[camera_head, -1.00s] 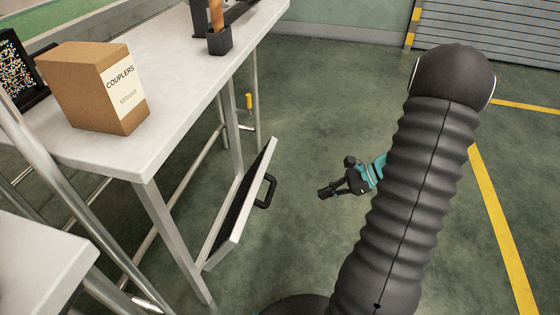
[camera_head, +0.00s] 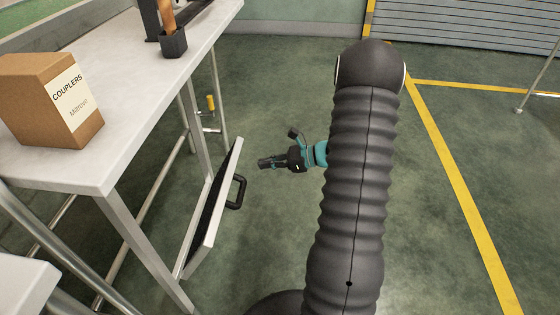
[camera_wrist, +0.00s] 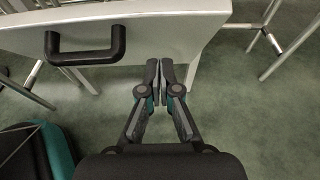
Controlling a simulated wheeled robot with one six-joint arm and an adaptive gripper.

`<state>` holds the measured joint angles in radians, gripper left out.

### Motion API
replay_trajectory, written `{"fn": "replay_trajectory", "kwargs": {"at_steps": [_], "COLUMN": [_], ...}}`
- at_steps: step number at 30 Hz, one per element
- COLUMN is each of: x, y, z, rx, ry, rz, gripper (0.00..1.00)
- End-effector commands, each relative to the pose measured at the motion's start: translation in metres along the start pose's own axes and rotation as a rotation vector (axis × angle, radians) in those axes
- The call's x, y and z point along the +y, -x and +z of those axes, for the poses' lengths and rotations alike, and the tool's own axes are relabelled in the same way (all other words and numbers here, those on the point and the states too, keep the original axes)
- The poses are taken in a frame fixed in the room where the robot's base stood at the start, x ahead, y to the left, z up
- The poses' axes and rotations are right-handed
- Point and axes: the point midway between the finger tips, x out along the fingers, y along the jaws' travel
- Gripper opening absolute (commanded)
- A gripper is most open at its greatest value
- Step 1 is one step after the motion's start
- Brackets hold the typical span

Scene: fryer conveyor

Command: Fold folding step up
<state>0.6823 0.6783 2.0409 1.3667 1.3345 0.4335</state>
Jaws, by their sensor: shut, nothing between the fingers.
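The folding step (camera_head: 213,213) is a pale panel with a dark tread, standing steeply tilted at the side of the white table's legs. A black loop handle (camera_head: 237,192) sticks out from its outer face. In the wrist view the step's panel (camera_wrist: 170,32) spans the top and its handle (camera_wrist: 86,46) is at the upper left. My gripper (camera_head: 264,163) is apart from the handle, to its right in the head view. In the wrist view my gripper (camera_wrist: 159,66) has its fingertips together and empty, right of the handle and near the panel's lower edge.
The white table (camera_head: 125,100) carries a cardboard box (camera_head: 50,103) labelled COUPLERS and a dark holder (camera_head: 173,43). Metal legs and rails stand behind the step. A yellow upright piece (camera_head: 211,103) is low behind the table. Green floor to the right is open.

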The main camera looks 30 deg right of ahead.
Motion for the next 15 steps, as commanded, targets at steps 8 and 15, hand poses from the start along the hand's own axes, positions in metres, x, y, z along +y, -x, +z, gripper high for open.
{"fn": "replay_trajectory", "kwargs": {"at_steps": [8, 15], "x": [0.0, 0.0], "y": [-0.038, -0.049], "z": [0.017, 0.027], "rx": [0.0, 0.001], "ry": [0.002, 0.0], "rz": [0.001, -0.001], "gripper": [0.0, 0.0]}}
